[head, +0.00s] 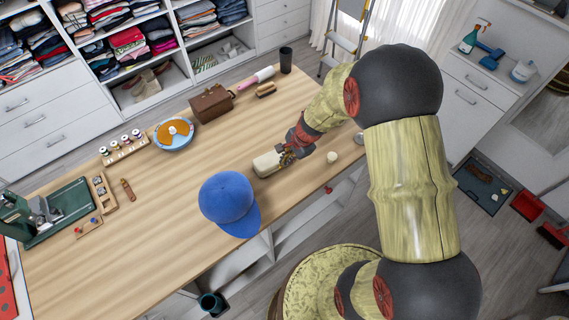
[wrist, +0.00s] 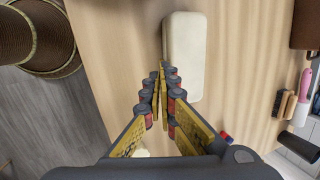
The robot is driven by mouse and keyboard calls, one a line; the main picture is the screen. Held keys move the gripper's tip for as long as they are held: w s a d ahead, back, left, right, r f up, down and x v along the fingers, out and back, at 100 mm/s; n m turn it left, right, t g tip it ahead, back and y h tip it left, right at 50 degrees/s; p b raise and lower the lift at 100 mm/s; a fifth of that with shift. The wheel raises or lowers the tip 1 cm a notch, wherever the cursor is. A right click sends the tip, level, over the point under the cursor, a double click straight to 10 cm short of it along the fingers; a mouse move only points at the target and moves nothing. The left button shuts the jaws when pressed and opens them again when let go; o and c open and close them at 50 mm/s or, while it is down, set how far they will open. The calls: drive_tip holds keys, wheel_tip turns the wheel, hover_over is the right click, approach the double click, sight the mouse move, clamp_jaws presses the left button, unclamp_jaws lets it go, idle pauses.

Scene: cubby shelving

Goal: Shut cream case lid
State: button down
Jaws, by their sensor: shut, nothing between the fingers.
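The cream case (head: 267,164) is a rounded oblong box lying on the wooden table, beside the blue cap. In the wrist view the cream case (wrist: 186,50) shows a smooth, pale, unbroken top, and no raised lid stands out. I cannot tell whether a gap remains at its seam. My gripper (head: 286,154) is at the right end of the case in the head view and covers part of it. In the wrist view my gripper (wrist: 164,70) has its fingertips together, empty, along the left side of the case. I cannot tell whether they touch it.
A blue cap (head: 228,198) lies left of the case, near the table's front edge. A small cream round object (head: 332,157) is to the right. A brown box (head: 211,103), brush (head: 266,90) and dark cup (head: 286,60) stand farther back. The table between is clear.

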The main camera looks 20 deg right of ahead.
drive_tip(key=v, duration=0.8)
drive_tip(key=shift+p, duration=0.3)
drive_tip(key=shift+w+f, duration=0.1)
drive_tip(key=s+a+r+n+t+h+b, duration=0.1)
drive_tip(key=s+r+n+b, duration=0.5)
drive_tip(key=s, duration=0.4)
drive_tip(key=s+a+r+n+t+h+b, duration=0.1)
drive_tip(key=s+a+r+n+b, duration=0.1)
drive_tip(key=s+r+n+b, duration=0.5)
drive_tip(key=s+n+b, duration=0.1)
drive_tip(key=s+n, duration=0.1)
drive_tip(key=s, duration=0.1)
drive_tip(key=shift+s+t, duration=0.3)
drive_tip(key=shift+t, duration=0.1)
drive_tip(key=shift+a+r, duration=0.1)
